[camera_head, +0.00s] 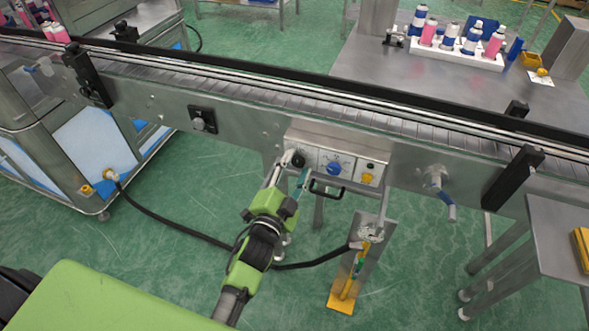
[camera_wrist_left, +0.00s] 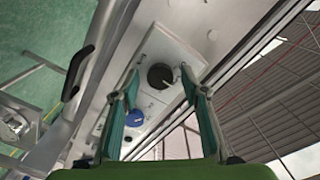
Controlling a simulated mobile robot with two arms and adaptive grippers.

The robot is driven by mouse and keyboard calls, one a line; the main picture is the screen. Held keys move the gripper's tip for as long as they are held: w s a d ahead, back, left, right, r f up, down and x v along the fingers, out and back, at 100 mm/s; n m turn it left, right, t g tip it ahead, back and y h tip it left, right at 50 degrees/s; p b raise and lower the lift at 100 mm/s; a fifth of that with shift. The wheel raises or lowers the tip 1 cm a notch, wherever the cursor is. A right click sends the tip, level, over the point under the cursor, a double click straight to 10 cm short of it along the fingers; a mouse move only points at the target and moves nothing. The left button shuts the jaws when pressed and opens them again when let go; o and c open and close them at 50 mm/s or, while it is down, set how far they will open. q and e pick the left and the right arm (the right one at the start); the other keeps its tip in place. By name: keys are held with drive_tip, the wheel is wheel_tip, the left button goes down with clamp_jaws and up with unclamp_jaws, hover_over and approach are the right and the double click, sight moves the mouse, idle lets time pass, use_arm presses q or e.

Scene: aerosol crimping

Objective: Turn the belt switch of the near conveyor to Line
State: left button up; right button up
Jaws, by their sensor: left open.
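A metal control box (camera_head: 350,148) is fixed to the front of the near conveyor (camera_head: 240,139). It carries a black rotary knob (camera_head: 298,159) at the left, a blue knob (camera_head: 333,168) in the middle and a yellow knob (camera_head: 367,178) at the right. The labels are too small to read. My left gripper (camera_head: 295,166) is open in front of the black knob. In the left wrist view, the black knob (camera_wrist_left: 160,76) shows between the spread fingertips, with a light mark toward its right; contact cannot be told. The blue knob (camera_wrist_left: 135,117) is partly behind the left finger.
A black handle (camera_head: 325,190) juts out below the box. A pedestal with a yellow foot (camera_head: 341,303) stands below right, with a black hose at it. A blue-handled valve (camera_head: 438,192) is at the right. A steel table (camera_head: 555,235) stands at far right.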

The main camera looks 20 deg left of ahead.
use_arm(q)
drive_tip(key=s, duration=1.2)
drive_tip(key=shift+a, duration=0.2)
drive_tip(key=s+d+f+n+g, duration=0.1)
drive_tip(key=s+f+g, duration=0.2)
drive_tip(key=f, duration=0.8)
drive_tip(key=s+d+f+n+g, duration=0.1)
drive_tip(key=s+f+n+g, duration=0.15)
drive_tip(key=f, duration=0.75)
drive_tip(key=s+d+f+g, duration=0.15)
drive_tip(key=s+f, duration=0.25)
drive_tip(key=f, duration=0.7)
drive_tip(key=s+a+f+n+g, duration=0.1)
drive_tip(key=s+a+f+g, duration=0.2)
drive_tip(key=s+f, duration=0.3)
drive_tip(key=s+a+f+n+g, duration=0.2)
drive_tip(key=s+f, duration=0.5)
drive_tip(key=s, duration=0.5)
drive_tip(key=s+a+f+n+g, duration=0.1)
drive_tip(key=s+a+f+g, duration=0.3)
drive_tip(key=s, duration=0.5)
wheel_tip(320, 180, down, 3)
drive_tip(key=shift+r+g, duration=0.15)
drive_tip(key=shift+g, duration=0.15)
drive_tip(key=shift+n, duration=0.25)
